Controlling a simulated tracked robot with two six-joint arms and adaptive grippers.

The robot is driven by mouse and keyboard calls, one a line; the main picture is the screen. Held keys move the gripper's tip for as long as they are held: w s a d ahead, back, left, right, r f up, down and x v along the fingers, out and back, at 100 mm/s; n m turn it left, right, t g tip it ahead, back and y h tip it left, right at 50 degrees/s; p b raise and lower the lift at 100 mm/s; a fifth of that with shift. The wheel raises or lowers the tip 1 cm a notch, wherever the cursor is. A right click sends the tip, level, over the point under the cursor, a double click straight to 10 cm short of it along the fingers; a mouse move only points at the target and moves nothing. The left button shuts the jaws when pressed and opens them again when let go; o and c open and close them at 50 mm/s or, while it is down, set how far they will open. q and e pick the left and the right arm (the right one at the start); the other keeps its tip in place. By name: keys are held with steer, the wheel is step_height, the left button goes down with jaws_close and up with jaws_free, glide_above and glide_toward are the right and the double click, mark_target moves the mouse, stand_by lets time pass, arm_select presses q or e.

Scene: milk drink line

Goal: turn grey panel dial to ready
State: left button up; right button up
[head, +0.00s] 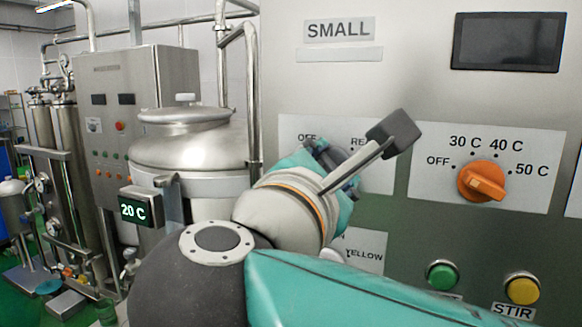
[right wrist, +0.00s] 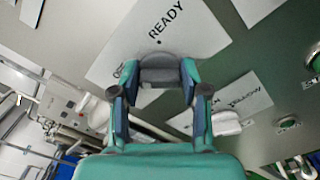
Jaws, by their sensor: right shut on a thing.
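The grey panel dial (right wrist: 161,62) sits on a white plate lettered OFF and READY (right wrist: 167,19) in the right wrist view. My right gripper (right wrist: 160,74) is shut on the dial, one finger on each side. Which mark the dial points to cannot be told. In the head view my right gripper (head: 333,163) is against the OFF/READY plate (head: 377,176), and my wrist hides the dial and much of the lettering. My left gripper is in neither view.
Right of my wrist is an orange dial (head: 483,182) with temperature marks. Below it are a green button (head: 442,274) and a yellow button (head: 521,288). A plate lettered YELLOW (head: 362,262) lies under my wrist. A steel tank (head: 190,150) and a 20 C display (head: 133,209) stand left.

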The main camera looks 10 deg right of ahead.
steer(key=shift+d+m, duration=0.1)
steer(key=shift+m, duration=0.2)
steer(key=m+b, duration=0.2)
steer(key=m, duration=0.1)
steer(key=shift+f+m+b, duration=0.25)
steer(key=shift+m+b, duration=0.05)
steer(key=shift+b, duration=0.05)
steer(key=shift+c, duration=0.2)
steer(key=shift+f+m+b, duration=0.2)
steer(key=shift+m+b, duration=3.35)
steer(key=shift+m, duration=3.45)
steer(key=shift+r, duration=0.1)
